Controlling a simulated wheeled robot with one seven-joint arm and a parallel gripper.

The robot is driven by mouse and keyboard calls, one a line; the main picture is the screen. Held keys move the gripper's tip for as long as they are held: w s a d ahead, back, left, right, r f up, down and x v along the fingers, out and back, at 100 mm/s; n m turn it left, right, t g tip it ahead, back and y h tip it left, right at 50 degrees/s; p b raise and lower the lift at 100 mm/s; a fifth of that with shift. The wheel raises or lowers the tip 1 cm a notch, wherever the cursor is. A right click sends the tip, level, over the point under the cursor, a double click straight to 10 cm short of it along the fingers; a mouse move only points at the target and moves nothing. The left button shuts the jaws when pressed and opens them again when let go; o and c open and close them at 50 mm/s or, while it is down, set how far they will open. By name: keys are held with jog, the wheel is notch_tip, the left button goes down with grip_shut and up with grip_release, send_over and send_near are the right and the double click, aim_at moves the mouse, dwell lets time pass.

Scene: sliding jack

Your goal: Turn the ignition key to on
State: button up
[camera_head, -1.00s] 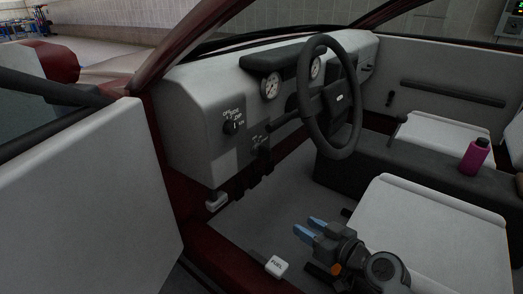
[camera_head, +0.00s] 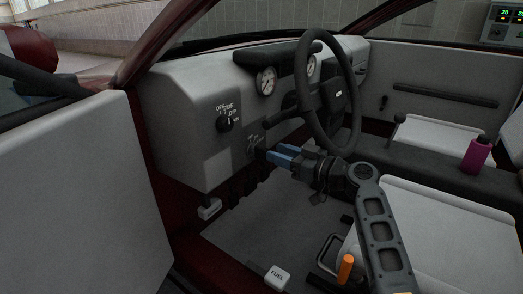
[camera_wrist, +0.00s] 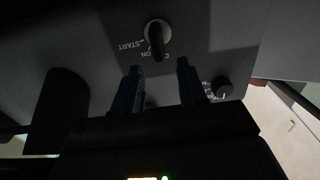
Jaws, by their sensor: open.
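The ignition switch (camera_wrist: 158,31) shows upside down at the top middle of the wrist view, a pale round face with a dark key (camera_wrist: 156,42) in it. Labels ON and START read beside it; another label is partly hidden by the key, so its exact setting is hard to read. My gripper (camera_wrist: 160,80) is open and empty, its two fingers apart and just short of the key, with the key roughly in line with the gap between them. In the head view my gripper (camera_head: 279,154) is below the dashboard gauges, pointing left at the panel; the key is not clear there.
A light knob (camera_head: 225,125) sits on the dash (camera_head: 190,105), left of my gripper. The steering wheel (camera_head: 331,95) is close above my arm. A FUEL lever (camera_head: 277,277), an orange handle (camera_head: 345,268) and a purple bottle (camera_head: 475,155) lie around the seats.

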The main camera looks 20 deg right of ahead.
aim_at(262, 147)
jog(key=shift+b+x, duration=0.35)
jog(key=shift+x, duration=2.75)
grip_shut()
